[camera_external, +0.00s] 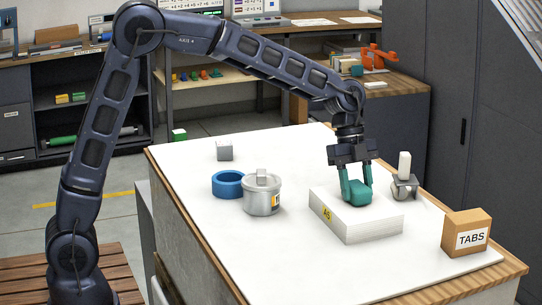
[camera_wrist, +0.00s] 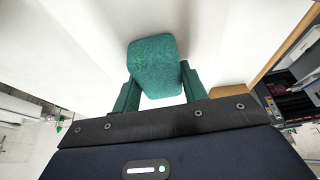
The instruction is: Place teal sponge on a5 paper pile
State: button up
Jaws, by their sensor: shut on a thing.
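The teal sponge (camera_external: 358,193) is at the top of the white A5 paper pile (camera_external: 372,224), which has a yellow A5 label on its left side. My gripper (camera_external: 356,187) points down over the pile and is shut on the sponge, with one teal finger on each side. In the wrist view the sponge (camera_wrist: 154,66) sits between the two fingers (camera_wrist: 158,90), with a pale surface beyond it. The sponge's underside is hidden, so I cannot tell for sure whether it touches the paper.
A grey lidded can (camera_external: 262,197) and a blue ring (camera_external: 227,185) stand left of the pile. A grey cube (camera_external: 224,150) is farther back. The white tabletop's front left is clear.

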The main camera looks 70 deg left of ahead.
jog(key=shift+f, duration=0.15)
jog(key=o, duration=1)
jog(key=v, duration=1.1)
jog(key=s+a+r+n+t+y, duration=0.1)
jog(key=s+a+r+n, duration=0.1)
jog(key=s, duration=0.4)
jog(key=s+a+r+n, duration=0.2)
jog(key=s+n, duration=0.1)
jog(key=s, duration=0.2)
jog(key=s+a+f+n+t+y, duration=0.1)
jog(key=s+a+f+n, duration=0.1)
jog(key=s, duration=0.8)
jog(key=s+a+f+n+t+y, duration=0.1)
jog(key=s+a+f+n, duration=0.2)
jog(key=s+n, duration=0.3)
jog(key=s+a+f+n+t+y, duration=0.1)
jog(key=s+a+f+n, duration=0.2)
jog(key=s, duration=1.2)
jog(key=shift+a+f+n+t, duration=0.15)
jog(key=shift+a+n, duration=0.1)
jog(key=shift+n, duration=0.25)
jog(key=shift+a+n+t, duration=0.15)
jog(key=shift+a+n, duration=0.15)
jog(key=shift+n, duration=0.2)
